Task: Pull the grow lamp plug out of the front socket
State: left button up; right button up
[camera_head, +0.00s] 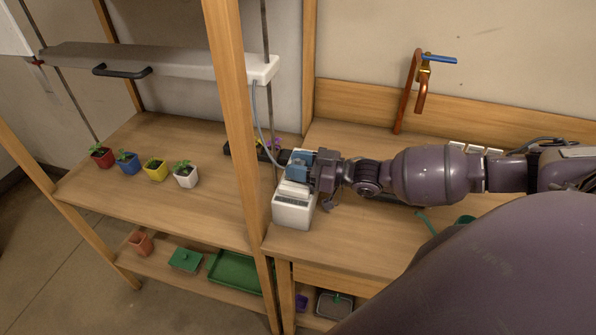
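A white socket box (292,212) stands on the wooden bench, just right of the wooden post. A blue block (299,159), which looks like the grow lamp plug, sits at its upper part. My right gripper (314,178) comes from the right and is close against the blue block's right side. Its fingertips are small and partly hidden, so I cannot tell whether they grip. My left gripper is out of view.
Potted seedlings in red (102,158), blue, yellow and white pots stand on the left shelf. A wooden post (233,120) rises beside the socket box. A copper tap (405,95) with a blue handle is behind my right arm. A green tray (233,271) lies on the lower shelf.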

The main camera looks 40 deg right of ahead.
aim_at(298, 163)
jog(key=c, duration=0.5)
jog(key=shift+r, duration=0.1)
notch_tip(298, 163, up, 20)
jog(key=shift+f+p, duration=0.1)
jog(key=shift+p, duration=0.2)
dwell(0.4)
jog(key=shift+p, duration=0.45)
